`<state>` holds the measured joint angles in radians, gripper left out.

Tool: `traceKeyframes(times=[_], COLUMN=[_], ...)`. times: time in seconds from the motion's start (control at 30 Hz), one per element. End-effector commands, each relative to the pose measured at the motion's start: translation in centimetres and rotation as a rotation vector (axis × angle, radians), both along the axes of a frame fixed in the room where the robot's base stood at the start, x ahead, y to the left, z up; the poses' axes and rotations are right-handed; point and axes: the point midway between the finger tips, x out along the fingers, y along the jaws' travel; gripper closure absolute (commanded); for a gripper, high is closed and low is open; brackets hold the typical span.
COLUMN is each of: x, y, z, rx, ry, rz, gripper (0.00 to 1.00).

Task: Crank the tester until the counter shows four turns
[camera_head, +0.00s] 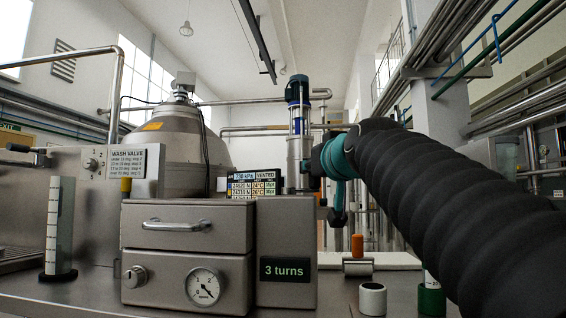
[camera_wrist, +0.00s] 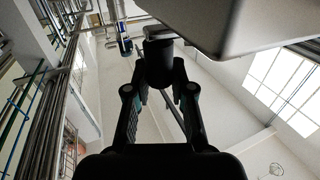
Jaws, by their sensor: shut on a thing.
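The tester is a grey metal box (camera_head: 287,225) with a small counter display (camera_head: 285,269) on its front that reads "3 turns". My gripper (camera_head: 328,172) is at the right side of the tester, at the end of my black-sleeved arm. In the wrist view my gripper (camera_wrist: 159,78) is shut on the dark crank handle (camera_wrist: 158,56), with a finger on each side of it. The tester's body (camera_wrist: 265,22) fills the upper right of that view. In the head view the crank is mostly hidden by the gripper.
Left of the counter are a drawer (camera_head: 183,225) and a pressure gauge (camera_head: 203,286). A white cup (camera_head: 372,299) and a green cup (camera_head: 431,300) stand at the front right. An orange-topped piece (camera_head: 357,244) stands behind them. A tall white gauge block (camera_head: 59,227) stands at left.

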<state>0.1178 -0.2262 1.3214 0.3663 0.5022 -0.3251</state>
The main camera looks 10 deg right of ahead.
Motion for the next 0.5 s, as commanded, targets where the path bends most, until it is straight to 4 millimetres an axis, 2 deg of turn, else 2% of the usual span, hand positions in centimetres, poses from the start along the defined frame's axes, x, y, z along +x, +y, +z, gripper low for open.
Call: traceKeyframes(times=[0.5], x=[-0.25], y=[0.1], z=[0.03], rx=[0.001], ry=[-0.001], rz=[-0.045], gripper=[1.0])
